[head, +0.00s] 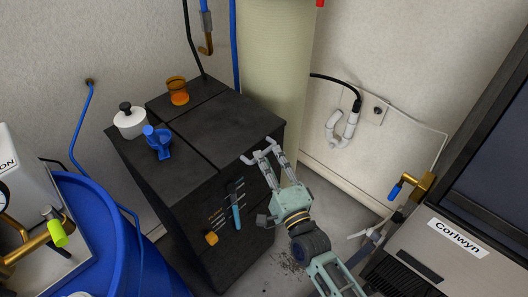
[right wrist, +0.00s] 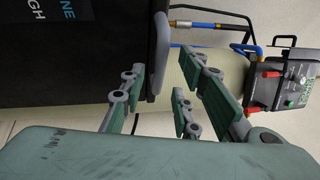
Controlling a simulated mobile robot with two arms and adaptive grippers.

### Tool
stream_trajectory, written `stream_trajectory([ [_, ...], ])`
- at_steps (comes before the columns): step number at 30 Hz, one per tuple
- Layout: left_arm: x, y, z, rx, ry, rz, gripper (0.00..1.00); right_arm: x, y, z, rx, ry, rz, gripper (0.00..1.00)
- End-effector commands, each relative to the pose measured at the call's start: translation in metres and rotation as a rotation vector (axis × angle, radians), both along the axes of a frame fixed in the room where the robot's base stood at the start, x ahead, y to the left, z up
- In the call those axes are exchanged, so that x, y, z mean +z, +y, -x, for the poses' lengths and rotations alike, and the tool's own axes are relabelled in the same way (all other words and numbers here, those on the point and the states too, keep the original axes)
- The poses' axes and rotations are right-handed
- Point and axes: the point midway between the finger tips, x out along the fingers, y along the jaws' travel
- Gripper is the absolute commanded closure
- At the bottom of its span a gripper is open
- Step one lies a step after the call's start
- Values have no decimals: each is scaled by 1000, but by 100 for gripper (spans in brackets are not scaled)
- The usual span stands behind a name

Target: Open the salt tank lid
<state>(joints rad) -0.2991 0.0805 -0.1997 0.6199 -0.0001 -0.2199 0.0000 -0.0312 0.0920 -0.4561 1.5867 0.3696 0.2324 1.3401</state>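The black salt tank (head: 193,214) is a box standing against the wall, with a dark flat lid (head: 232,123) on top. A seam crosses the top, and the lid looks shut. My right gripper (head: 262,152) is at the tank's front right top edge, its fingers spread. In the right wrist view the fingers (right wrist: 165,85) are apart, and the rounded rim of the black tank (right wrist: 70,55) shows beside and partly between them. Whether a finger touches the rim I cannot tell. My left gripper is out of view.
A white pot (head: 130,122), a blue scoop-like item (head: 159,146) and an orange cup (head: 177,95) stand on the tank's left and back top. A cream column (head: 275,60) rises behind. A blue barrel (head: 90,235) is at left, the Corlwyn machine (head: 455,245) at right.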

Motion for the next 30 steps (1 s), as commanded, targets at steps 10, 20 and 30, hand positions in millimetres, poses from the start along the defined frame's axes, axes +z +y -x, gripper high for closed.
stream_trajectory([
  [10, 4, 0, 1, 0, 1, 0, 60, 5, 13, -30, 0, 1, 2, 71],
  [20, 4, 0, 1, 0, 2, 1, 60, 4, 12, -30, 0, 2, 2, 79],
  [30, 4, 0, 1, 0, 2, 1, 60, 4, 12, -30, 0, 2, 2, 100],
])
